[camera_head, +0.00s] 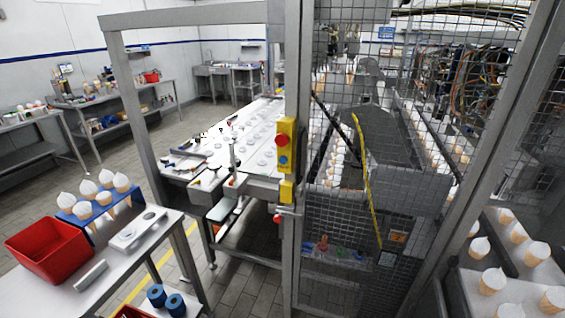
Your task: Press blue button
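The blue button (283,159) is a small round button low on a yellow control box (288,145). The box is fixed to a grey metal upright post near the middle of the head view. A larger red button (282,140) sits just above the blue one on the same box. Nothing covers the blue button. Neither of my grippers shows in this view, so I cannot see whether they are open or shut or where they are relative to the button.
A mesh-fenced machine cell (370,200) stands right of the post. A conveyor table (255,135) runs behind it. At the left, a metal table (130,285) carries a red bin (48,250) and ice cream cones in a blue holder (80,212). Some grey floor (240,290) is free before the post.

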